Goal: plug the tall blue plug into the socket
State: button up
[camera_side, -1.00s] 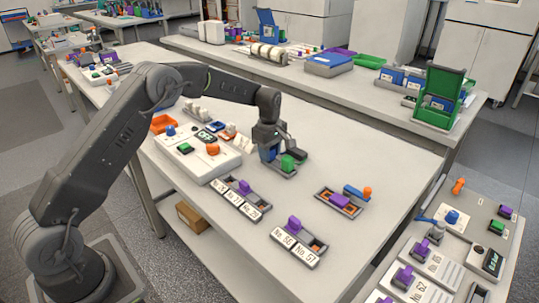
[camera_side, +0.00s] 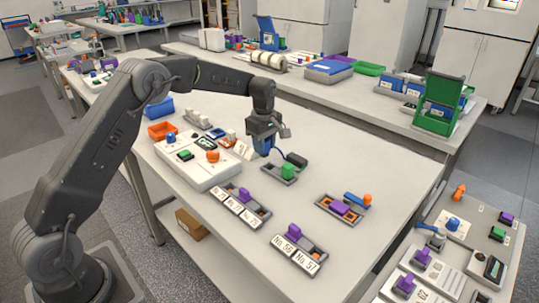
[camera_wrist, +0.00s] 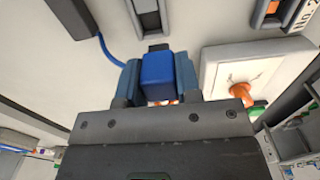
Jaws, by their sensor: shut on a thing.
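My gripper (camera_side: 263,143) is shut on the tall blue plug (camera_wrist: 158,76), which sits between the two fingers in the wrist view. In the side view the plug shows as a small blue piece (camera_side: 262,146) under my gripper, above the table. A grey socket tray (camera_side: 272,174) lies just in front of it, with a green plug (camera_side: 288,170) standing in its right part. Other socket trays hold purple plugs: one by the numbered labels (camera_side: 244,195), one at front (camera_side: 294,230), one at right (camera_side: 340,207). Which socket is meant cannot be told.
A white console (camera_side: 190,165) with an orange knob (camera_side: 212,156) stands left of my gripper. A black connector (camera_side: 297,159) on a cable lies close to the green plug. An orange bin (camera_side: 162,130) is behind the console.

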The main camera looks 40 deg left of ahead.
jog(key=s+a+r, duration=0.6)
jog(key=a, duration=0.1)
jog(key=d+f, duration=0.2)
jog(key=d, duration=1.8)
jog(key=s+d+f, duration=0.1)
jog(key=s+d, duration=0.3)
jog(key=d, duration=0.5)
jog(key=s+d+f, duration=0.1)
jog(key=s+d, duration=0.3)
jog(key=d, duration=0.5)
jog(key=shift+d+f, duration=0.1)
jog(key=shift+f, duration=3.2)
jog(key=shift+f, duration=0.2)
jog(key=o, duration=1)
